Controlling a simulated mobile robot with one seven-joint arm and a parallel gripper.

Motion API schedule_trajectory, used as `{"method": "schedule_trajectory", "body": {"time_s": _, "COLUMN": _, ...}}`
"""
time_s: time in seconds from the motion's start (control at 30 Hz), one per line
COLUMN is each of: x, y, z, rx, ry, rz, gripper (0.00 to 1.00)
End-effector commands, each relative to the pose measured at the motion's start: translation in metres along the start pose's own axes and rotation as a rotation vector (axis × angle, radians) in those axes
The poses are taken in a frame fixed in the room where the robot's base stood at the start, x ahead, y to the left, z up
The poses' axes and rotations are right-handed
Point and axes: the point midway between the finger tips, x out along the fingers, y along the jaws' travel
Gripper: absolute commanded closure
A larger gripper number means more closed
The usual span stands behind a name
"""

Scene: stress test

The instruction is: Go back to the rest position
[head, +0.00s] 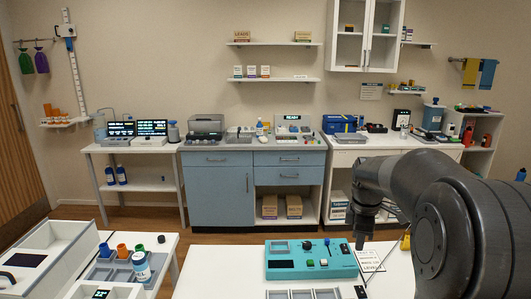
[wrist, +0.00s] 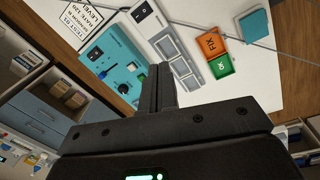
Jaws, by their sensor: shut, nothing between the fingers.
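My gripper (head: 360,242) hangs from my arm at the right of the head view, above the white table (head: 395,285). In the wrist view its two dark fingers (wrist: 159,88) are pressed together with nothing between them. A teal test device (head: 312,262) with a screen, knobs and a blue button stands on the table, left of the gripper; it also shows in the wrist view (wrist: 113,66). The gripper looks apart from it, but its height above the table is hard to tell.
A grey compartment tray (wrist: 178,56), an orange FIX bin (wrist: 211,45), a green OK bin (wrist: 222,67) and a teal block (wrist: 254,24) lie on the table. Another bench (head: 165,245) is at left; floor is open behind.

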Motion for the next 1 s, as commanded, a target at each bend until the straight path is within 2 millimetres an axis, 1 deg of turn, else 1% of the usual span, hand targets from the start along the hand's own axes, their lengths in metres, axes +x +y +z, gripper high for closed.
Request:
{"method": "schedule_trajectory", "body": {"time_s": 0.03, "x": -0.013, "y": -0.015, "z": -0.004, "rx": 0.05, "ry": 0.002, "rz": 0.022, "gripper": 1.0}}
{"method": "schedule_trajectory", "body": {"time_s": 0.2, "x": -0.043, "y": -0.062, "z": -0.012, "rx": 0.25, "ry": 0.026, "rz": 0.087, "gripper": 1.0}}
{"method": "schedule_trajectory", "body": {"time_s": 0.33, "x": -0.06, "y": -0.099, "z": -0.015, "rx": 0.406, "ry": 0.059, "rz": 0.133, "gripper": 1.0}}
{"method": "schedule_trajectory", "body": {"time_s": 0.5, "x": -0.074, "y": -0.148, "z": -0.017, "rx": 0.607, "ry": 0.119, "rz": 0.18, "gripper": 1.0}}
{"method": "schedule_trajectory", "body": {"time_s": 0.67, "x": -0.079, "y": -0.194, "z": -0.016, "rx": 0.798, "ry": 0.194, "rz": 0.21, "gripper": 1.0}}
{"method": "schedule_trajectory", "body": {"time_s": 0.8, "x": -0.077, "y": -0.231, "z": -0.013, "rx": 0.96, "ry": 0.268, "rz": 0.221, "gripper": 1.0}}
{"method": "schedule_trajectory", "body": {"time_s": 0.9, "x": -0.073, "y": -0.253, "z": -0.011, "rx": 1.06, "ry": 0.318, "rz": 0.22, "gripper": 1.0}}
{"method": "schedule_trajectory", "body": {"time_s": 1.0, "x": -0.069, "y": -0.269, "z": -0.009, "rx": 1.135, "ry": 0.358, "rz": 0.216, "gripper": 1.0}}
